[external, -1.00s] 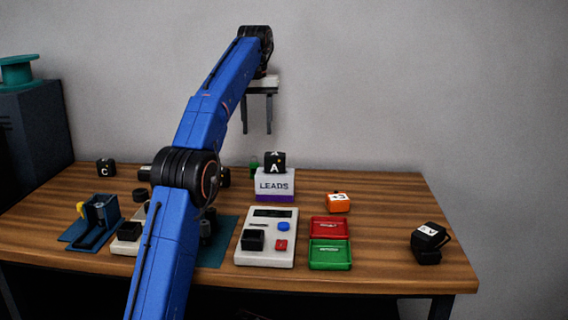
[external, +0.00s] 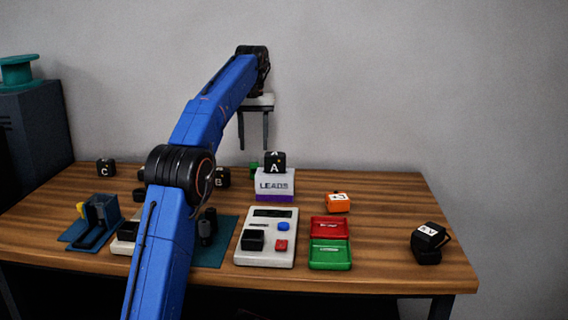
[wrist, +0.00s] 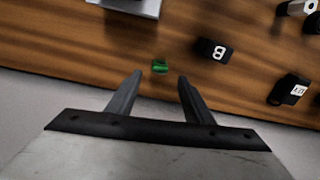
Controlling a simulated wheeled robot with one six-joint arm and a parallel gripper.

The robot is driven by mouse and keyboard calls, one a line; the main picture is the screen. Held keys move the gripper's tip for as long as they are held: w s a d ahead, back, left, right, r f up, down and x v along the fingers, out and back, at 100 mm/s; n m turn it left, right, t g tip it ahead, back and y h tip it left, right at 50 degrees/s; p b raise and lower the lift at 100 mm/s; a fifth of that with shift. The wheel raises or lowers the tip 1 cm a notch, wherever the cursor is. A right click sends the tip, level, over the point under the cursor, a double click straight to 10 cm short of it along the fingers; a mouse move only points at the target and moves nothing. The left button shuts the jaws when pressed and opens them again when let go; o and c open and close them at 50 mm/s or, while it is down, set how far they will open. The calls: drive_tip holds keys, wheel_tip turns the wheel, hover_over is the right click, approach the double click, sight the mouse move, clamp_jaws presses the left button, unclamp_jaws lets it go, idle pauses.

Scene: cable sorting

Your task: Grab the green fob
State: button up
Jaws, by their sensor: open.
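The green fob (wrist: 160,66) lies on the wooden table near its back edge. In the external view the green fob (external: 254,168) shows only partly, behind and left of the white LEADS box (external: 274,185) and the black A block (external: 275,162). My gripper (external: 254,147) hangs above the back of the table, over the fob's area, with its fingers pointing down. In the wrist view my gripper (wrist: 159,76) is open and empty, and the fob appears between and just beyond the fingertips.
The red and green trays (external: 330,255), an orange block (external: 338,202) and a white panel (external: 267,250) are nearer the front. The wall is behind.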

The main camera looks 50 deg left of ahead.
sight(254, 164)
drive_tip(key=shift+f, duration=4.1)
drive_tip(key=c, duration=1.1)
